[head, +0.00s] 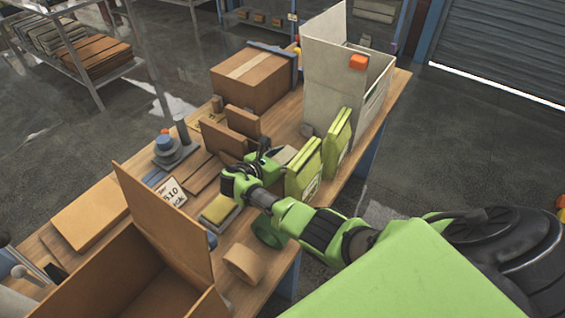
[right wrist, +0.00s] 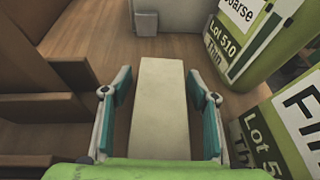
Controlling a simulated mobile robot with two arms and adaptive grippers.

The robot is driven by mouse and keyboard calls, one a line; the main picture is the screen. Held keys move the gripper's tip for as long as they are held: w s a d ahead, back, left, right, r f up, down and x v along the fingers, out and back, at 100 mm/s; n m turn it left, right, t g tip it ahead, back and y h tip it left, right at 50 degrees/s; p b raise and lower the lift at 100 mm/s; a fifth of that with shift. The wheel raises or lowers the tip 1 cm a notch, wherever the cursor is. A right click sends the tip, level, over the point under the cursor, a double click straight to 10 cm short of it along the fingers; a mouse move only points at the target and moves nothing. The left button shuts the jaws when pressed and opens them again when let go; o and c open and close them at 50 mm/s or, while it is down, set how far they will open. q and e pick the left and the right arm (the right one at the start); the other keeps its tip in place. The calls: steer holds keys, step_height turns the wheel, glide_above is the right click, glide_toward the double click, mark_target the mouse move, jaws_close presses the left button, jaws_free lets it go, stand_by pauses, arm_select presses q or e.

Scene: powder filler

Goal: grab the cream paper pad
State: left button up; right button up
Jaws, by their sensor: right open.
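The cream paper pad (right wrist: 161,105) lies lengthwise in the middle of the right wrist view, a pale flat block on the wooden bench. My right gripper (right wrist: 160,78) is open, with one teal-padded finger on each side of the pad and a visible gap to it on both sides. I cannot tell how far the fingertips are above the bench. In the head view the pad (head: 286,154) shows partly beyond my right gripper (head: 268,161), which hides the rest. My left gripper is not in view.
Green labelled packs (head: 304,172) stand close to the right of the gripper. Brown cardboard blocks (head: 226,138) stand to its left. A grey bin (head: 333,90) and a cardboard box (head: 252,80) are at the back. An open carton (head: 165,225) is at the front left.

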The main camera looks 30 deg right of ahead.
steer(key=c, duration=1)
